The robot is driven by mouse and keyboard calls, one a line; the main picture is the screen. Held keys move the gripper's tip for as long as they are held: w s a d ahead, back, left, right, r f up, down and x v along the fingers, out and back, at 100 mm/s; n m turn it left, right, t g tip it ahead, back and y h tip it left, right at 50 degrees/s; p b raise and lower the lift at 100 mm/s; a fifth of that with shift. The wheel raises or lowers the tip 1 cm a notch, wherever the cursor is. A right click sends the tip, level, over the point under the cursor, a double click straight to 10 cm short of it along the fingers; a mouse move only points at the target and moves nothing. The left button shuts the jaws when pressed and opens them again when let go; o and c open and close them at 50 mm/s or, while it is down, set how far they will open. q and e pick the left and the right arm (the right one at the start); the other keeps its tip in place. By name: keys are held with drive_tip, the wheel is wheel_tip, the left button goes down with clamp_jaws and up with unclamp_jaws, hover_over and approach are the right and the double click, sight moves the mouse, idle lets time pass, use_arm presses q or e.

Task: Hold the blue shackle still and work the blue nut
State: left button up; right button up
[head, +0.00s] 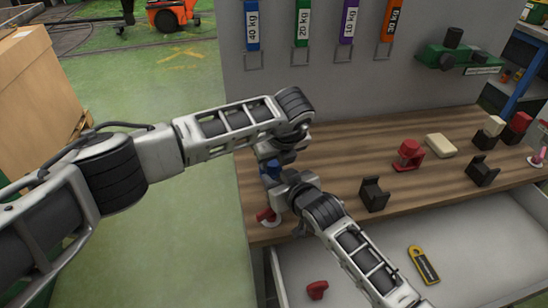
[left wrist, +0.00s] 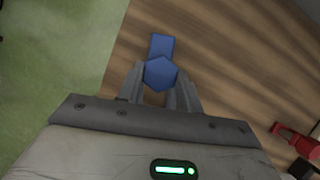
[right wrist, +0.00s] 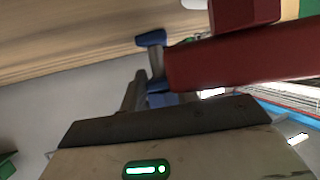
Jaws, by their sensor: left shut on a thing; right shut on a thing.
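The blue nut (left wrist: 160,73) sits between the fingertips of my left gripper (left wrist: 162,88), which is shut on it from above. The blue shackle (left wrist: 161,45) shows just beyond the nut in the left wrist view, and a bit of blue (head: 272,168) shows between both grippers in the head view. My right gripper (head: 280,192) comes in from the front and is shut on the shackle, whose blue parts show in the right wrist view (right wrist: 150,38). A red part (right wrist: 220,60) hides one right finger and some of the grip there.
A small red piece (head: 266,216) stands at the bench's front left, close to my right gripper. Black holders (head: 373,194) and a red shackle (head: 409,154) stand to the right. The open drawer (head: 350,272) below holds a yellow-black tool (head: 424,265) and a red piece (head: 317,289).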

use_arm(q)
drive_tip(key=n+y, duration=0.1)
drive_tip(key=n, duration=0.2)
drive_tip(key=n+g, duration=0.1)
drive_tip(key=n, duration=0.1)
drive_tip(key=shift+w+d+n+y, duration=0.1)
drive_tip(key=shift+n+y, duration=0.3)
drive_tip(key=o, duration=1.1)
drive_tip(key=shift+o, duration=0.4)
drive_tip(key=shift+r, duration=2)
